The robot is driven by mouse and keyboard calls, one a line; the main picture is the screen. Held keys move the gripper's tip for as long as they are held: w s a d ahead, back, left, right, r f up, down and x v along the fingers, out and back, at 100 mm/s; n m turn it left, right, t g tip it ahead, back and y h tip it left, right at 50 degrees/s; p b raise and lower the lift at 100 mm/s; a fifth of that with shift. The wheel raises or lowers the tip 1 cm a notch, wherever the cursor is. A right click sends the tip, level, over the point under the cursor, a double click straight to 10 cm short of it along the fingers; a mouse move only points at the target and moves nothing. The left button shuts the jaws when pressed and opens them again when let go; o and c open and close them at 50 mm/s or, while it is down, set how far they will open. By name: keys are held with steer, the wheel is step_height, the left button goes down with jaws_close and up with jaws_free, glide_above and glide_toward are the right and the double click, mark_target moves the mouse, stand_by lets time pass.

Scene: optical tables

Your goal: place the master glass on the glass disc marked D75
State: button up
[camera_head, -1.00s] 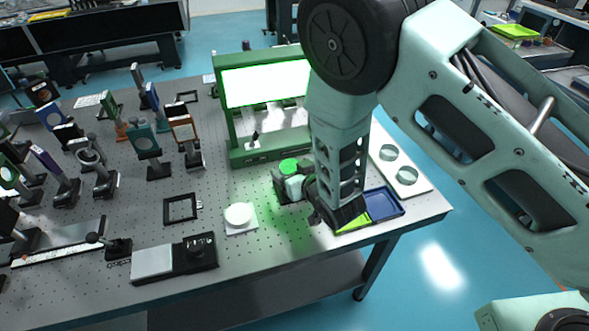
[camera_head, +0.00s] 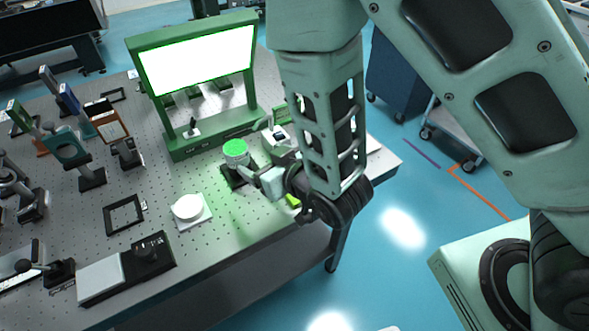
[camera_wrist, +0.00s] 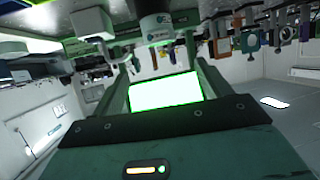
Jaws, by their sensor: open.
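A pale cylinder with a bright green top (camera_head: 235,150) stands upright on a dark base on the table. In the wrist view a labelled cylinder with a green edge (camera_wrist: 156,28) hangs at the top of the inverted picture; its lettering is too small to read. A white disc (camera_head: 187,207) lies on a square white plate in front of the green-topped piece. I cannot tell which piece is the master glass or the D75 disc. My gripper (camera_head: 258,150) is open, just right of the green-topped cylinder, with no piece visibly held.
A green frame with a lit panel (camera_head: 197,65) stands behind. A black square frame (camera_head: 123,214) and a flat device with a black knob (camera_head: 126,267) lie left and front. Mounted optics crowd the far left. My arm hides much of the table's right end.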

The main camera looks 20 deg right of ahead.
steer(key=s+d+r+n+g+h, duration=0.1)
steer(key=s+d+r+g, duration=0.1)
steer(key=s+r+g, duration=0.2)
steer(key=s+d+r+g+h, duration=0.2)
steer(key=s+d+r+g, duration=0.1)
steer(key=s, duration=0.6)
steer(key=s+d+r+n+g+h, duration=0.1)
steer(key=s+d+r+g+h, duration=0.1)
steer(key=s+r+g, duration=0.3)
steer(key=shift+s+d+n, duration=0.3)
steer(key=shift+s+d, duration=0.15)
steer(key=shift+s, duration=0.7)
